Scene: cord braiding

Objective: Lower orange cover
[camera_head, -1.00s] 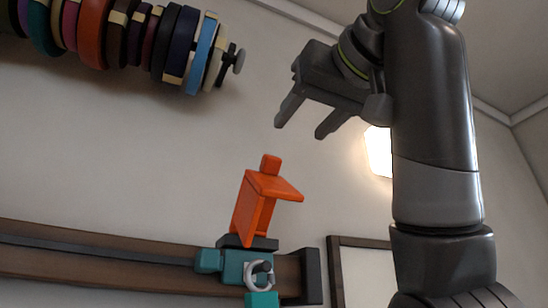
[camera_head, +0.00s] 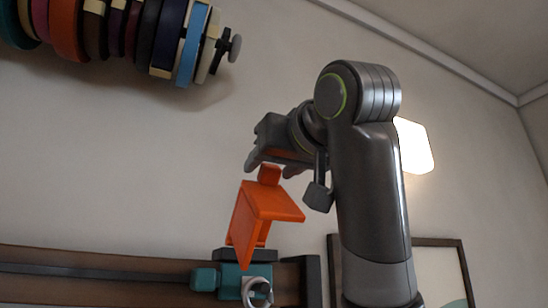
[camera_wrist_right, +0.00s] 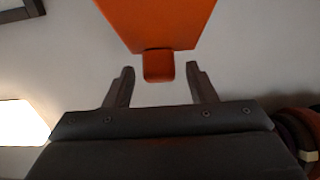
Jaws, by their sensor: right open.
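The orange cover (camera_head: 264,212) stands raised and tilted above the teal mount (camera_head: 232,281) on the rail. Its small tab points up toward my right gripper (camera_head: 270,168). In the right wrist view the cover (camera_wrist_right: 158,22) is ahead, and its tab (camera_wrist_right: 158,66) sits between the lines of the two open fingers (camera_wrist_right: 160,88), just beyond or at their tips. I cannot tell whether they touch. The gripper is open and holds nothing. My left gripper is not in view.
A dark wooden rail (camera_head: 100,272) runs along the lower left. A row of coloured spools (camera_head: 120,30) hangs at the upper left. A framed picture (camera_head: 440,265) is at the lower right, and a lit lamp (camera_head: 414,146) is on the wall. The wall between spools and cover is clear.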

